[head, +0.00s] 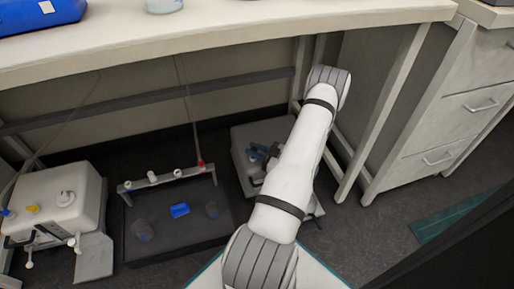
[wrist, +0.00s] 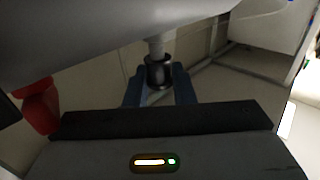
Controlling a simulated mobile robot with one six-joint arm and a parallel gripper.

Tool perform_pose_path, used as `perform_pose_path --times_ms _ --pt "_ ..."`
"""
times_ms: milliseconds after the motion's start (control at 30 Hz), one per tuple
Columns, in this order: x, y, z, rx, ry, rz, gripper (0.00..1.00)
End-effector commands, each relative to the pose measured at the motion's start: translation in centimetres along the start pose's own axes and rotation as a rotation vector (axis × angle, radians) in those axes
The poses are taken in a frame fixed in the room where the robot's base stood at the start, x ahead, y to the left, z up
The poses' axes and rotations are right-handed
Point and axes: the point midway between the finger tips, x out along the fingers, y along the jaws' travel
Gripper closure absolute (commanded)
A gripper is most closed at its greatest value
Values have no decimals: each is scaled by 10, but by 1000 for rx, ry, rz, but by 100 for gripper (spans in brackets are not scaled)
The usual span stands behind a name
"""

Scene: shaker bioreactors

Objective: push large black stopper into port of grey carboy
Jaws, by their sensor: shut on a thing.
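The large black stopper (wrist: 158,72) is between the blue fingers of my gripper (wrist: 160,90) in the wrist view. My gripper is shut on it. A pale, short neck, which looks like the port (wrist: 156,46), comes from the grey carboy body (wrist: 120,30) and meets the stopper's end. I cannot tell how far the stopper sits in it. In the head view my gripper (head: 263,152) is low under the bench, at the grey carboy (head: 243,135), partly hidden by my arm. The stopper is not discernible there.
A red part (wrist: 38,105) is close at the left in the wrist view. A black tray with a rack (head: 165,179) stands left of my gripper, and a white carboy (head: 60,205) farther left. The bench (head: 220,50) overhangs, and its leg (head: 380,120) is close right of my arm.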

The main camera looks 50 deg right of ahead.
Motion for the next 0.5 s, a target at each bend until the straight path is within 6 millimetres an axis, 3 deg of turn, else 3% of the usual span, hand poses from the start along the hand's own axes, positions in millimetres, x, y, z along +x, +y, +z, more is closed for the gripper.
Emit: perform_pose_path --times_ms 33,500 --pt "2 -3 14 28 -22 1 100" --pt "2 -6 -1 36 -23 -4 100"
